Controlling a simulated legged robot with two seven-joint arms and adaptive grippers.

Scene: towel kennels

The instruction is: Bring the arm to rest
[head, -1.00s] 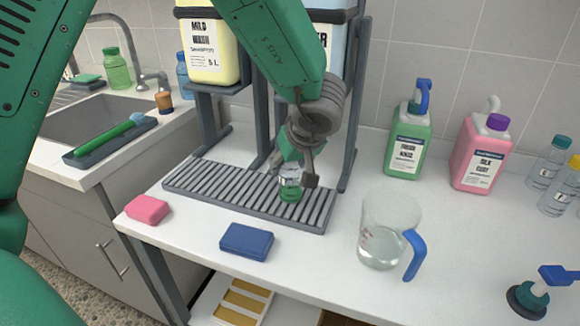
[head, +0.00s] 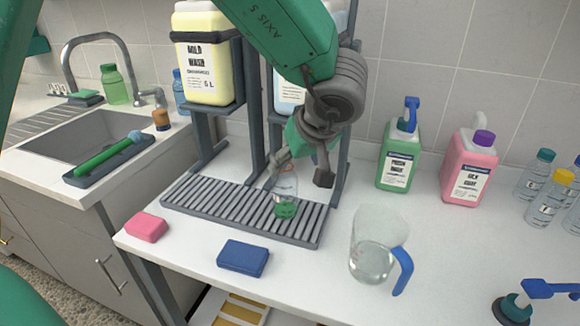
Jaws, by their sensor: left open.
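My left gripper (head: 303,170) hangs over the slatted drip grate (head: 218,208), its grey wrist below the green arm. Its jaws are open, with one finger to the left and a dark fingertip to the right. A small clear bottle (head: 286,192) with green in its lower part stands upright on the grate. The left finger overlaps the bottle's top in the picture; I cannot tell whether they touch. My right gripper is not in view.
A rack holds a yellow jug (head: 205,60) and a pale blue one. Green jug (head: 397,160) and pink jug (head: 468,172) stand right. The sink (head: 80,145) is left.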

